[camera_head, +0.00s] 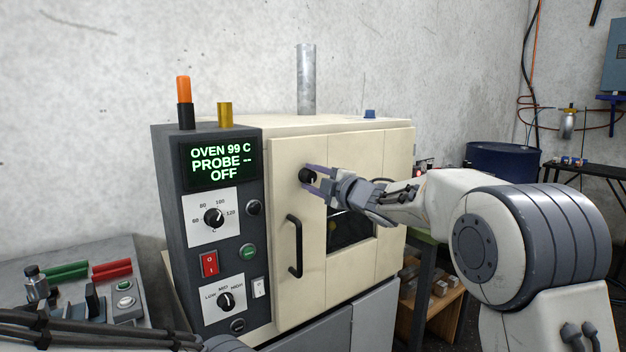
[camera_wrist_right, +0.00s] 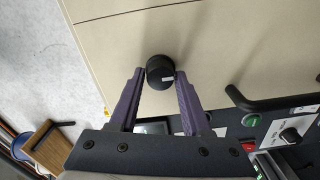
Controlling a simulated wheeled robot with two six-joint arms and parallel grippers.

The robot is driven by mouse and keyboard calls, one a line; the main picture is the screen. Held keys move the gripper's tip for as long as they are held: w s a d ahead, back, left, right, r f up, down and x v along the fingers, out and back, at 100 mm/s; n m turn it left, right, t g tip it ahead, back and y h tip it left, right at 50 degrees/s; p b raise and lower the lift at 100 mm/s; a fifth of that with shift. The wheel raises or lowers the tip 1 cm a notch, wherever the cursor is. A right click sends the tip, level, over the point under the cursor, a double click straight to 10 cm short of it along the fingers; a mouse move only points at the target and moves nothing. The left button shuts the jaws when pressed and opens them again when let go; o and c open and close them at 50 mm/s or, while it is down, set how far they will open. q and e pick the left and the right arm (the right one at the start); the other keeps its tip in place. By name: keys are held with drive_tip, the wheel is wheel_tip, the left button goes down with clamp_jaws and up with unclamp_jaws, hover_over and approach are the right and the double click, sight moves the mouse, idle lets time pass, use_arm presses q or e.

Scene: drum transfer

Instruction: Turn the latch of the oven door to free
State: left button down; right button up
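The oven (camera_head: 290,130) is a cream box with a dark control panel on its left. Its door (camera_head: 287,205) is closed against the front. The latch is a round black knob (camera_head: 306,175) high on the door; the right wrist view shows it (camera_wrist_right: 159,71) with a small white mark near its rim. My right gripper (camera_head: 308,177) is at the latch, with one purple finger on each side. In the right wrist view its fingers (camera_wrist_right: 159,76) appear to touch both sides of the knob. My left gripper is not seen.
A black door handle (camera_head: 294,246) stands out below the latch. The panel display (camera_head: 219,162) reads OVEN 99 C, PROBE, OFF. A bench with red and green bars (camera_head: 112,269) is at left. A blue drum (camera_head: 502,163) stands behind at right.

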drive_tip(key=shift+o, duration=0.9)
drive_tip(key=b+v, duration=0.1)
drive_tip(key=v, duration=0.9)
drive_tip(key=shift+s+d+b, duration=0.15)
drive_tip(key=shift+s+b, duration=0.05)
drive_tip(key=shift+b, duration=0.15)
